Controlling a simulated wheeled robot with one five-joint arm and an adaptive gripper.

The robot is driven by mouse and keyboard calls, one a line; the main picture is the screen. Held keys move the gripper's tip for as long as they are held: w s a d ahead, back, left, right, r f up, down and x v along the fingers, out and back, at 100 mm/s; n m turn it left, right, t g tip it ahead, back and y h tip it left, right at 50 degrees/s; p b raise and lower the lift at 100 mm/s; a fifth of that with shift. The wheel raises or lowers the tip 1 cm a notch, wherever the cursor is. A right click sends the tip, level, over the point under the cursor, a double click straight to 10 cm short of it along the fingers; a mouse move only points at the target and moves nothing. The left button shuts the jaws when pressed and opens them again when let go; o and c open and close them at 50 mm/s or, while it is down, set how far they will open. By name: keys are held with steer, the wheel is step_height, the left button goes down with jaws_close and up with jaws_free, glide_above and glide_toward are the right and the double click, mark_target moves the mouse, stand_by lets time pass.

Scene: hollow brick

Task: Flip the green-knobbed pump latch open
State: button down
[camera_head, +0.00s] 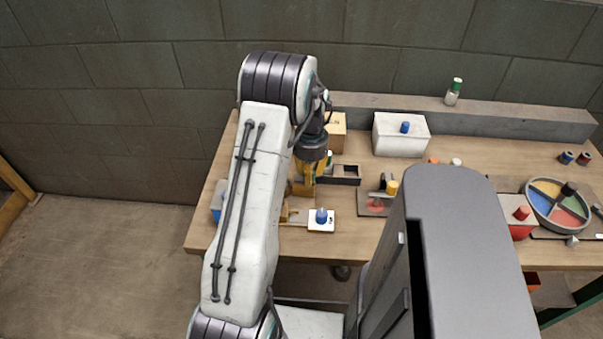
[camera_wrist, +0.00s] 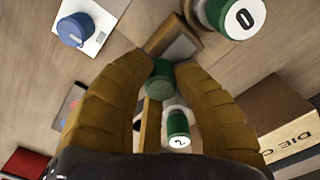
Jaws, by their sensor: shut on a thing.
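The green knob (camera_wrist: 160,82) of the latch is between my gripper's two yellow-brown fingers in the wrist view. A narrow yellowish lever arm (camera_wrist: 151,125) runs from the knob toward the bottom of that view. A brown block with a grey face (camera_wrist: 175,48) lies just beyond the knob. My gripper (camera_wrist: 156,68) is shut on the knob; the exact contact is partly hidden by the fingers. In the head view my gripper (camera_head: 309,190) reaches down over the left part of the bench, and my arm hides much of the latch there.
Green-capped containers marked 2 (camera_wrist: 178,128) and 0 (camera_wrist: 238,16) stand close to my fingers. A blue knob on a white plate (camera_head: 321,220) is nearby. A wooden box (camera_head: 336,128) and white box (camera_head: 401,138) stand behind. A coloured wheel (camera_head: 559,205) is far right.

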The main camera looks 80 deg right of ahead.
steer(key=c, duration=1)
jaws_free()
steer(key=shift+s, duration=0.2)
step_height(320, 180, up, 12)
steer(key=shift+f, duration=0.1)
stand_by(0.5)
